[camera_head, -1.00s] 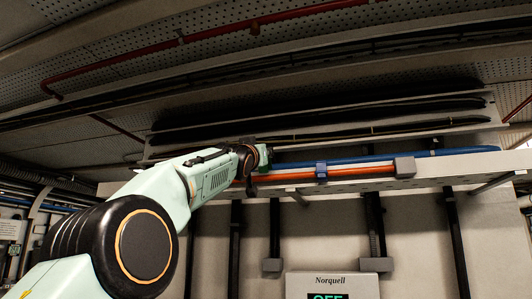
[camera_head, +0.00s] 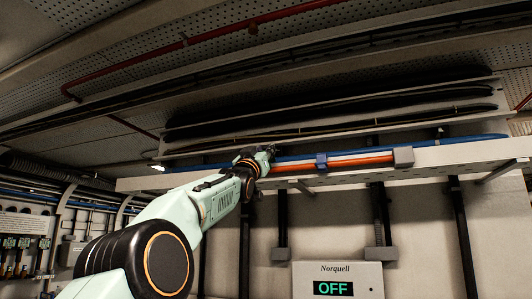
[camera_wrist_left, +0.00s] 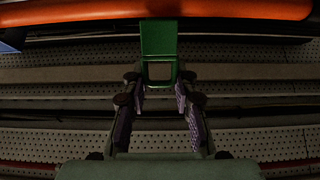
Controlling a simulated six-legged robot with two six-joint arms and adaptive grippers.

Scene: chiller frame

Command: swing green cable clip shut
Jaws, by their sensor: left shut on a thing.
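The green cable clip (camera_wrist_left: 158,40) shows at the top middle of the left wrist view, at the orange cable (camera_wrist_left: 235,9). Its open, frame-like end (camera_wrist_left: 159,71) hangs between the fingers of my left gripper (camera_wrist_left: 160,92), which is shut on it. In the head view, my left gripper (camera_head: 266,152) is up at the tray edge, at the left end of the visible orange cable (camera_head: 345,161). The clip is mostly hidden there by the gripper. I cannot tell whether the clip is latched. My right gripper is not in view.
A blue clip (camera_head: 321,160) and a grey block (camera_head: 403,157) sit along the orange cable to the right. A blue cable (camera_head: 445,144) runs behind. The pale tray (camera_head: 450,157) spans the wall above a Norquell box (camera_head: 338,281) reading OFF. Black struts hang below.

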